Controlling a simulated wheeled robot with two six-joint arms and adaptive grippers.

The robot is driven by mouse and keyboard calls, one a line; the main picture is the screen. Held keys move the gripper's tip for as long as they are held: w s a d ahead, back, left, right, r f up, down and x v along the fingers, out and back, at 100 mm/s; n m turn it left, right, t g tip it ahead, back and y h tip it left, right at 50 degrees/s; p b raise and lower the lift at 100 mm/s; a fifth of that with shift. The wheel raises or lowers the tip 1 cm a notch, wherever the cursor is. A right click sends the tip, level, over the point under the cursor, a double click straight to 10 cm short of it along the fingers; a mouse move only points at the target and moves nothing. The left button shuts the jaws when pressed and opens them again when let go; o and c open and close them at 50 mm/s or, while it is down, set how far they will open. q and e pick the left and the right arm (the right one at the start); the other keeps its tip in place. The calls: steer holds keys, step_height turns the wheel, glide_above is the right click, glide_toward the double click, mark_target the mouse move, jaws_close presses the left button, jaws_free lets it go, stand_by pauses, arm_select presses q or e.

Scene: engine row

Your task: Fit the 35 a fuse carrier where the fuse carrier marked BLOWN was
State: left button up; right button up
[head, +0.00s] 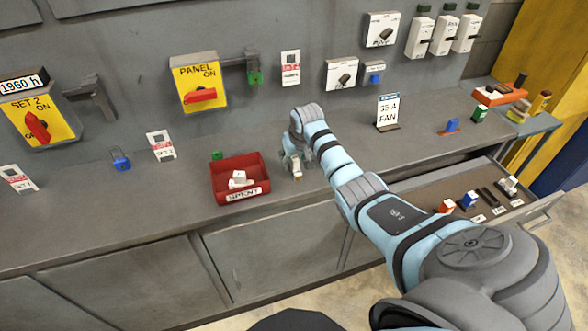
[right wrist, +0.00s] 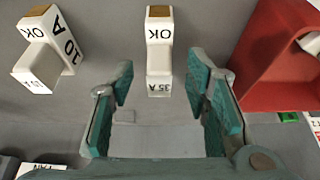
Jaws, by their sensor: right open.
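A white fuse carrier (right wrist: 158,50) marked OK and 35 A lies on the grey bench in the right wrist view, with a brownish end. My right gripper (head: 296,165) is open at the bench, right of the red bin. In the right wrist view its fingers (right wrist: 160,78) stand on either side of the carrier's near end, with visible gaps. A second OK carrier (right wrist: 45,45), marked 10 A, is to the left. A card reading 35 A FAN (head: 388,111) stands on the bench. I cannot make out a BLOWN mark. My left gripper is out of view.
The red SPENT bin (head: 226,192) holds white pieces. White boxes (head: 341,74) and several narrow units (head: 443,35) are on the wall. A yellow panel switch (head: 200,84) reads ON. An open drawer (head: 410,194) with small parts lies right of my arm.

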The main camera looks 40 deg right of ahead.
steer(key=shift+w+f, duration=0.1)
steer(key=shift+f, duration=0.3)
jaws_close()
steer(key=shift+r, duration=0.15)
